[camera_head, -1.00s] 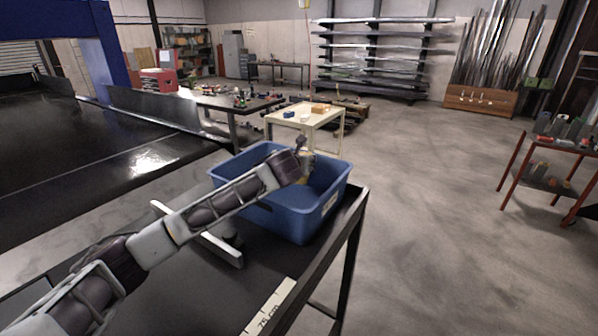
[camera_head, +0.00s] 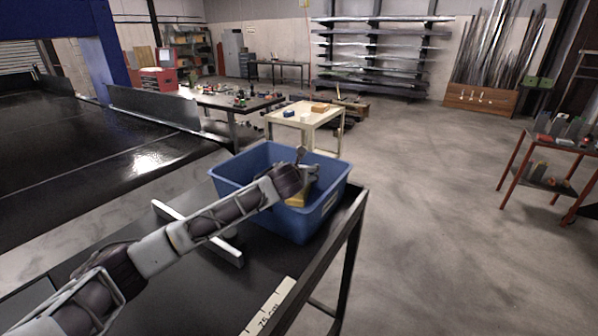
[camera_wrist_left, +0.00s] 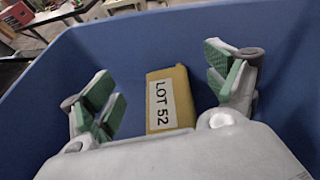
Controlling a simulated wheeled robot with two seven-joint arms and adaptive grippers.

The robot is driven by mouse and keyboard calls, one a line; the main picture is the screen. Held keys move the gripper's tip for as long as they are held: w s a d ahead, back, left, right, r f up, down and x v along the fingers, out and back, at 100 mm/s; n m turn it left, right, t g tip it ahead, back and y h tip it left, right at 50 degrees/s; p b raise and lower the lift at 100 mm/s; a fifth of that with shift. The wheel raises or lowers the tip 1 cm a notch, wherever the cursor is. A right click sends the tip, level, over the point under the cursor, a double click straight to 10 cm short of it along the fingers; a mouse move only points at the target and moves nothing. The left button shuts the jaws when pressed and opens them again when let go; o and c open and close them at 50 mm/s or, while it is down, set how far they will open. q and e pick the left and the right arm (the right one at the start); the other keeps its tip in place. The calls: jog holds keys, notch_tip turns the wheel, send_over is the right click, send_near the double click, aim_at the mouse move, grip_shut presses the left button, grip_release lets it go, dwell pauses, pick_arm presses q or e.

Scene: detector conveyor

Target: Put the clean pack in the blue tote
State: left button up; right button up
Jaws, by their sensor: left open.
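The blue tote (camera_head: 258,205) stands on the black table at the centre of the head view. Its blue wall (camera_wrist_left: 60,95) surrounds my gripper in the left wrist view. A yellow-brown pack (camera_head: 298,199) is inside the tote. In the left wrist view the pack (camera_wrist_left: 180,84) shows a white label reading "LOT 52"; no dirt is visible on the face I see. My left gripper (camera_wrist_left: 162,80) is open, its green-padded fingers apart on either side of the pack in that view. In the head view my left gripper (camera_head: 308,178) is inside the tote, partly hidden by my wrist.
A white T-shaped piece (camera_head: 205,235) lies on the table beside the tote, under my left arm. A conveyor (camera_head: 90,150) runs at the left. A cream side table (camera_head: 310,115) stands behind the tote.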

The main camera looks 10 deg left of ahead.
pick_arm(q)
jog(key=shift+s, duration=0.15)
jog(key=b+v, duration=0.1)
jog(key=v, duration=1)
jog(key=shift+s+r+b, duration=0.15)
jog(key=shift+s+b, duration=0.2)
dwell(0.3)
dwell(0.6)
